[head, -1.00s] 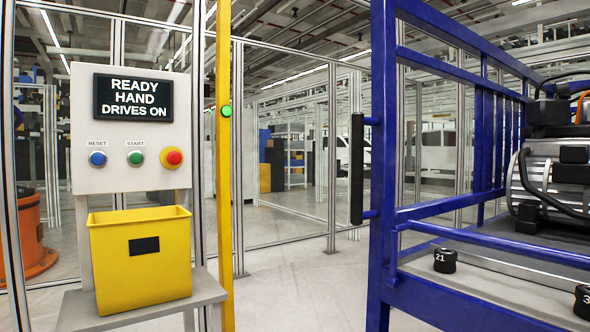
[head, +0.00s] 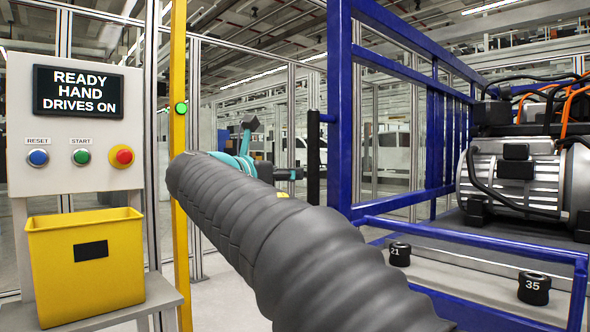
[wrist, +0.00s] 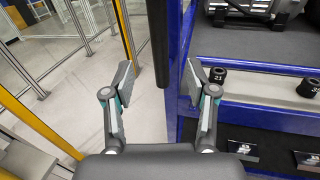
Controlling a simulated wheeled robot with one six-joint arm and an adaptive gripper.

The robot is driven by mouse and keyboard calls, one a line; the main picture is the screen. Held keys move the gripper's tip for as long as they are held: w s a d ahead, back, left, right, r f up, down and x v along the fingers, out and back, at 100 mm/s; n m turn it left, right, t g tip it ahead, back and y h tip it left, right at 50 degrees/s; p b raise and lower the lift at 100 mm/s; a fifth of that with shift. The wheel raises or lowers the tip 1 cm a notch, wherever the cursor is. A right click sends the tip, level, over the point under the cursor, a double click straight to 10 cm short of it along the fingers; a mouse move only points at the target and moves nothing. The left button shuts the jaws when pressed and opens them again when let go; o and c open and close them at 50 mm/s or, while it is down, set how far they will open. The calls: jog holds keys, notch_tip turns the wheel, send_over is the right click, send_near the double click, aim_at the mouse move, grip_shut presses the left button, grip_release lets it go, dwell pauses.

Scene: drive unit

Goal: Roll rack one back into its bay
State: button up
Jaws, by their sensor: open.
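A blue rack (head: 340,110) with rails stands at the right in the head view, carrying a grey drive unit (head: 520,180); no rack number is readable. A black vertical handle (head: 313,155) is fixed to its left post, partly behind my arm. In the wrist view the handle (wrist: 158,40) reaches down from the top edge. My gripper (wrist: 160,80) is open and empty, its two fingers either side of the handle in the picture. I cannot tell whether the handle is in depth between them; no contact shows. In the head view my arm reaches toward the handle.
A control panel (head: 80,125) reads "READY HAND DRIVES ON". A yellow bin (head: 85,270) stands below it. A yellow post (head: 179,200) with a green light is left of my arm. Black knobs marked 21 (head: 400,254) and 35 (head: 533,289) sit on the rack.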

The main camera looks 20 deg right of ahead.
aim_at(310, 166)
jog(key=x, duration=0.4)
jog(key=r+x, duration=0.1)
jog(key=x, duration=0.8)
jog(key=shift+w+d+r+p, duration=0.15)
jog(key=shift+w+d+p, duration=0.1)
jog(key=shift+w+p, duration=0.15)
grip_shut()
